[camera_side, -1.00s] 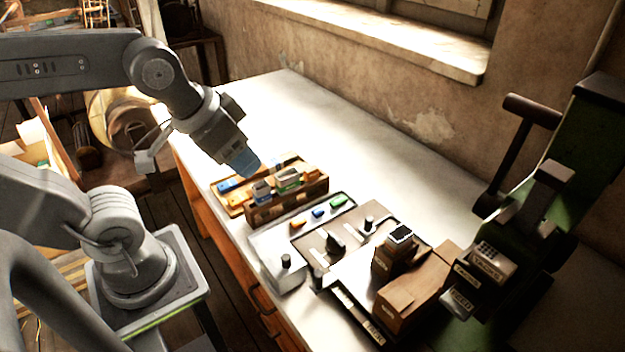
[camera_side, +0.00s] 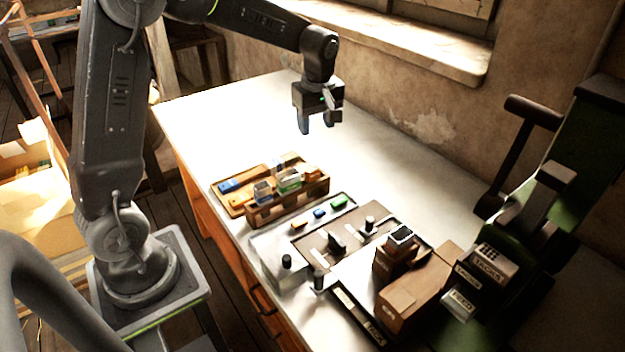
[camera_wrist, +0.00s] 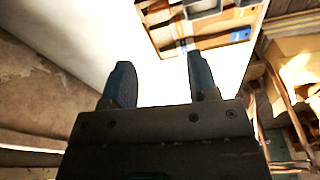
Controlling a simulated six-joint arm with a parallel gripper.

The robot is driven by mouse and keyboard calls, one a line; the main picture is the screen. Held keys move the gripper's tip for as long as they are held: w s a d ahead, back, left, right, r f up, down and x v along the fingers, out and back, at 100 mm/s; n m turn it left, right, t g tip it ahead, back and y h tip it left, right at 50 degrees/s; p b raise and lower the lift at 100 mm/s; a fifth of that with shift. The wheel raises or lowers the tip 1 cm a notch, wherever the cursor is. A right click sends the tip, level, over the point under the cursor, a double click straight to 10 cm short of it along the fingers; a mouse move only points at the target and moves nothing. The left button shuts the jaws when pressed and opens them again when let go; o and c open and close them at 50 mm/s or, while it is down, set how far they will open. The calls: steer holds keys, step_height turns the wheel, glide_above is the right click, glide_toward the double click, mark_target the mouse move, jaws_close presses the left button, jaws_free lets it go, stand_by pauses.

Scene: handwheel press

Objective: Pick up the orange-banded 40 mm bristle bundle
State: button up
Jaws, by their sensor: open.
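My gripper (camera_side: 318,122) is open and empty, pointing down high above the table's back part, behind and right of the wooden tray. Its two blue-grey fingers also show apart in the wrist view (camera_wrist: 160,75). The low wooden tray (camera_side: 236,208) holds a blue item (camera_side: 229,186) and orange-toned pieces too small to tell apart. In front of it a wooden rack (camera_side: 290,208) holds a blue-banded bundle (camera_side: 263,189) and a green-banded bundle (camera_side: 289,179). I cannot pick out the orange-banded bundle for certain. The tray's edge also shows in the wrist view (camera_wrist: 205,42).
Cardboard boxes (camera_side: 410,297) and a green press (camera_side: 545,215) stand at right. The table's back (camera_side: 250,110) is clear, below the window wall.

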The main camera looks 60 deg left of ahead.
step_height(320, 180, down, 3)
steer(key=w+a+n, duration=0.2)
glide_above(312, 176)
steer(key=d, duration=0.1)
steer(key=shift+g, duration=0.3)
step_height(312, 176, down, 7)
steer(key=shift+w+r, duration=0.1)
steer(key=shift+w, duration=0.05)
steer(key=shift+a+f, duration=0.2)
steer(key=shift+f, duration=1.4)
steer(key=shift+a+f, duration=0.2)
steer(key=shift+f, duration=1.35)
